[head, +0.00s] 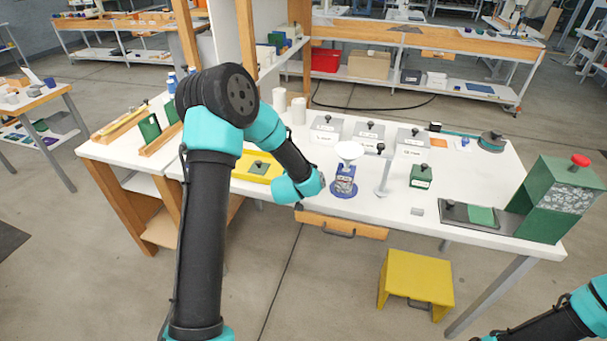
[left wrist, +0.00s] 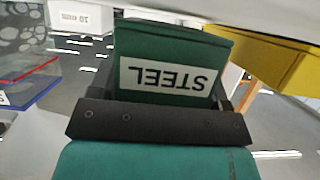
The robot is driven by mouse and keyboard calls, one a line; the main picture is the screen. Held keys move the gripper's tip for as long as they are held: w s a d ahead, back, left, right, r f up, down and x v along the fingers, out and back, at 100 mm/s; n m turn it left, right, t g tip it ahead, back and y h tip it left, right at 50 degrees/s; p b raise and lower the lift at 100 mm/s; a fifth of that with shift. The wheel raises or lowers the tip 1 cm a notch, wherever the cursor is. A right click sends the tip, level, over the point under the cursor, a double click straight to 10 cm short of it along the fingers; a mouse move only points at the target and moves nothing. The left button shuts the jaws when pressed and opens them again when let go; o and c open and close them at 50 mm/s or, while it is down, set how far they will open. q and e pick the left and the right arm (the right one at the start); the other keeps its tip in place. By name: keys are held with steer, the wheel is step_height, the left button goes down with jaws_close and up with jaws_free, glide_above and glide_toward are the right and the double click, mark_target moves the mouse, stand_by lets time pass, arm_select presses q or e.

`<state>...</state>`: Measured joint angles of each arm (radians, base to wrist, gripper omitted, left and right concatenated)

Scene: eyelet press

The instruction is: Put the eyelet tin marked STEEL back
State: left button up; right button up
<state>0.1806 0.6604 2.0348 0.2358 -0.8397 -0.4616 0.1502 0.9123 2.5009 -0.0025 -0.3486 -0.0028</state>
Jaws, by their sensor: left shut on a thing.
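In the left wrist view, the dark green tin (left wrist: 165,62) has a white label reading STEEL, upside down in that picture. My left gripper (left wrist: 160,105) is shut on it, with the dark fingers along its sides. A white surface lies close at the top of that view; I cannot tell whether the tin touches it. In the head view my left arm reaches over the table, and its wrist and forearm hide the fingers and the held tin. My right arm shows only at the bottom right corner; its fingertips are not seen.
A yellow tray (head: 233,175) with a green, dark-knobbed piece is left of my wrist. A blue-based stand (head: 343,187) is close on its right.

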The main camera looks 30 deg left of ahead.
arm_select(q)
steer(key=shift+f, duration=0.3)
steer(key=o, duration=1)
steer(key=shift+f, duration=0.15)
steer(key=shift+o, duration=0.2)
steer(key=shift+r, duration=0.2)
steer(key=v, duration=1.2)
steer(key=shift+f, duration=0.2)
